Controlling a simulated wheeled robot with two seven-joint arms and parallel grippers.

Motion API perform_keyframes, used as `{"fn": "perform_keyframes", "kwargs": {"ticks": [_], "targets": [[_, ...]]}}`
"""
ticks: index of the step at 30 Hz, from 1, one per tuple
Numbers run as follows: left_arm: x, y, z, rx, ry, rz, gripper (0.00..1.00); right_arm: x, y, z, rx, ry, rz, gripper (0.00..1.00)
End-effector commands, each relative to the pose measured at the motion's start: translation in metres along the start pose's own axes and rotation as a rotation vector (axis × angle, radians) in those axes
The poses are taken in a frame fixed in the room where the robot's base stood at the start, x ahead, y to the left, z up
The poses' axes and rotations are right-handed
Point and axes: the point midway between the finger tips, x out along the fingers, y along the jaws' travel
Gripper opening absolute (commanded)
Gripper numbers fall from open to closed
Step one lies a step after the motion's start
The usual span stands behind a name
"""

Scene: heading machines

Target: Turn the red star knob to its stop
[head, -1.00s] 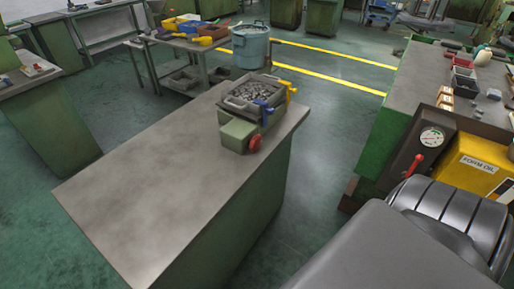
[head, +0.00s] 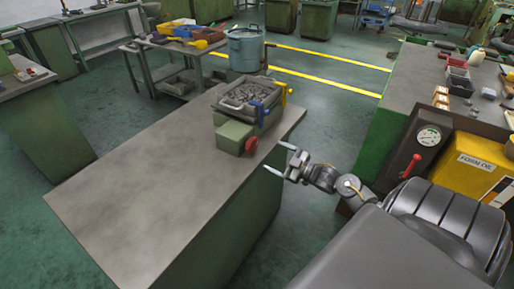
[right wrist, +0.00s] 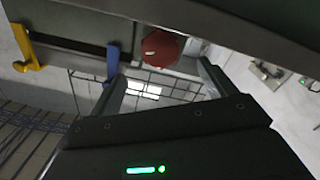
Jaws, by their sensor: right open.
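The red star knob (head: 250,145) sits on the front right end of a small green box (head: 232,136) on the workbench. In the right wrist view the red knob (right wrist: 161,48) shows just beyond the fingertips, near the top middle. My right gripper (head: 280,158) is open and empty, a little to the right of the knob and apart from it, past the bench edge. In the right wrist view its two fingers (right wrist: 160,75) stand apart below the knob. My left gripper is not in view.
The bench top (head: 150,185) is bare in front. A yellow oil unit (head: 478,165) stands at the right.

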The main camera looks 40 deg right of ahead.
Motion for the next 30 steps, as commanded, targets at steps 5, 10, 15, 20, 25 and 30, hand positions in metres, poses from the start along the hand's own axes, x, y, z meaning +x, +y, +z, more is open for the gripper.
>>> {"fn": "perform_keyframes", "kwargs": {"ticks": [5, 10, 15, 20, 25, 30], "targets": [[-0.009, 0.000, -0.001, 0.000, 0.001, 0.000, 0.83, 0.035, 0.002, -0.003, 0.002, 0.003, 0.002, 0.83], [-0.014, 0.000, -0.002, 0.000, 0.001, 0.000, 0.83, 0.065, 0.001, -0.002, 0.002, 0.001, 0.001, 0.83], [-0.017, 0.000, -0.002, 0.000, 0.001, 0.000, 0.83, 0.083, 0.000, -0.001, 0.002, 0.000, 0.001, 0.83], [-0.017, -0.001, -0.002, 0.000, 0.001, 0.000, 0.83, 0.090, -0.001, 0.000, 0.002, -0.001, 0.000, 0.83], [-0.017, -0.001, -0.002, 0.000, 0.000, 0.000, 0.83, 0.090, -0.001, 0.000, 0.002, -0.001, 0.000, 0.83], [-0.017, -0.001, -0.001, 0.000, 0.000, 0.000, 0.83, 0.090, -0.001, 0.000, 0.002, -0.001, 0.000, 0.70]]}}
